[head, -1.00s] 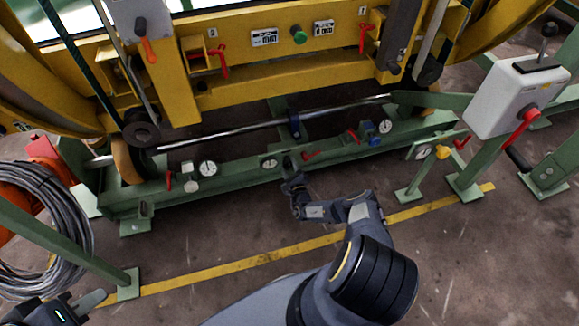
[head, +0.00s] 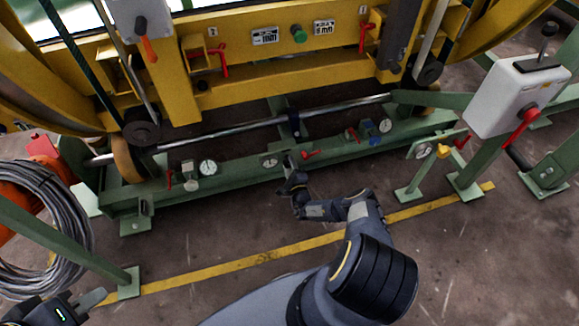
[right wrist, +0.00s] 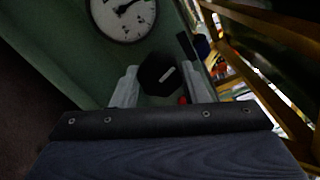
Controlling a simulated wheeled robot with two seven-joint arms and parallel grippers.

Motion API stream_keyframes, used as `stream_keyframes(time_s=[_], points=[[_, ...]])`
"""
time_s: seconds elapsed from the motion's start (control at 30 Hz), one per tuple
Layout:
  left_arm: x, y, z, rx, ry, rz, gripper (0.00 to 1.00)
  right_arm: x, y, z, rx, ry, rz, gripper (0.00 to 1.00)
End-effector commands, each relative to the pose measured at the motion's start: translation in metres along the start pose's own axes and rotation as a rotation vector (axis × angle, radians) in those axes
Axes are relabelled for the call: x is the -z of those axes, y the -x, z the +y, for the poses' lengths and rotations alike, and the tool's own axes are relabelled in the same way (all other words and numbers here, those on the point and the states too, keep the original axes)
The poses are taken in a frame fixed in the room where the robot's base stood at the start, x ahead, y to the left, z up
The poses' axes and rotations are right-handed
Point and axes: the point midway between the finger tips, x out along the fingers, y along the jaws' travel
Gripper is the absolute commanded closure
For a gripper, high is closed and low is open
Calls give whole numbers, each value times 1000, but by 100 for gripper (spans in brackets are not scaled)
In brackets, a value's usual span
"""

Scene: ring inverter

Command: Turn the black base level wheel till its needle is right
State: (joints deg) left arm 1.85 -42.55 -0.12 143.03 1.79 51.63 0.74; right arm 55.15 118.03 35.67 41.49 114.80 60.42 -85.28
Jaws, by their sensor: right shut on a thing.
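The black base level wheel (right wrist: 160,75) is a small dark knob with a pale mark, between the two fingers of my right gripper (right wrist: 158,88) in the right wrist view. My right gripper is shut on it. In the head view my right gripper (head: 291,162) reaches the green base beam and hides the wheel. The round white dial (right wrist: 124,14) with a dark needle is just beside the wheel, cut by the top edge in the right wrist view. It is small in the head view (head: 270,162). My left gripper (head: 88,301) is at the lower left corner, partly cut off.
The green base beam (head: 235,178) carries other dials (head: 208,167) and red levers (head: 310,154). Yellow ring framework stands behind. A grey control box (head: 515,95) is at right, a cable coil (head: 45,225) at left. The floor in front is clear.

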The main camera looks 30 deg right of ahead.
Motion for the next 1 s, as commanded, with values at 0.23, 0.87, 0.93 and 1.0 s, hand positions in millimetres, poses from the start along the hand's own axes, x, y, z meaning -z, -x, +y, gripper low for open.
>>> stream_keyframes(time_s=[0.23,0.87,0.93,1.0], points=[[0,0,0,0,0,0,73,0,1,1,-2,-2,1,50],[5,9,4,0,0,0,73,0,33,-2,-3,-4,2,38],[6,11,5,0,0,0,73,0,46,-1,-3,-5,3,38],[7,13,6,0,0,0,73,0,57,-1,-3,-4,3,38]])
